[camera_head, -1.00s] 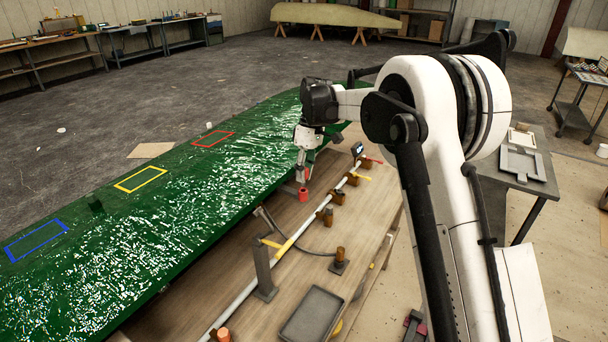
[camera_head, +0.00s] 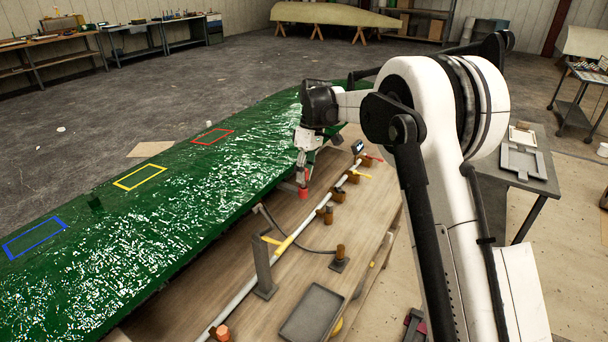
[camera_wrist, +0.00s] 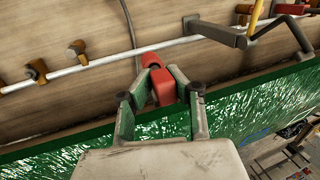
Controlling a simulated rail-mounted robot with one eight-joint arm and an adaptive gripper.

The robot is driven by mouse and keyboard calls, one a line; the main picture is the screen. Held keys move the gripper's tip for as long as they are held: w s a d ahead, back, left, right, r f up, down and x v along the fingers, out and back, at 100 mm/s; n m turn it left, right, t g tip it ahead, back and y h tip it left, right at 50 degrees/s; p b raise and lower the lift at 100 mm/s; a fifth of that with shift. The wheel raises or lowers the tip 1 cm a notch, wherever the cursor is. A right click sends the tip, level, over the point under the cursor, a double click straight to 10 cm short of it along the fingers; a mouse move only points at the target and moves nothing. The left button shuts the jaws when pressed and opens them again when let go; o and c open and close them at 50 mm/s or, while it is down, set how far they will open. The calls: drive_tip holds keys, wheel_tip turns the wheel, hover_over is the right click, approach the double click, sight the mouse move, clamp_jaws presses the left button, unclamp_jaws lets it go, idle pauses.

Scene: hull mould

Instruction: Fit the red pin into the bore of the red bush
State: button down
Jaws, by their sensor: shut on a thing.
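My gripper (camera_head: 302,176) points down over the near edge of the green hull mould. In the wrist view its two fingers (camera_wrist: 160,79) are shut on the red pin (camera_wrist: 163,90), which lies between them. The red bush (camera_head: 303,192) is directly below the fingertips in the head view, by the mould's edge. In the wrist view the bush (camera_wrist: 149,60) shows just beyond the pin, with a dark opening beside it. Pin and bush overlap in view, so I cannot tell whether the pin's tip is inside the bore.
The green mould (camera_head: 110,225) carries red, yellow and blue outlines. A white rail (camera_head: 270,262) with several brown clamps runs along the wooden bench beside the bush. A grey post (camera_head: 263,265) and a grey tray (camera_head: 312,314) stand nearer.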

drive_tip(key=shift+f+b, duration=0.6)
drive_tip(key=shift+f, duration=0.35)
drive_tip(key=c, duration=1.6)
unclamp_jaws()
drive_tip(key=shift+r, duration=0.15)
drive_tip(key=v, duration=1.1)
drive_tip(key=shift+w+r, duration=0.1)
drive_tip(key=shift+r, duration=0.3)
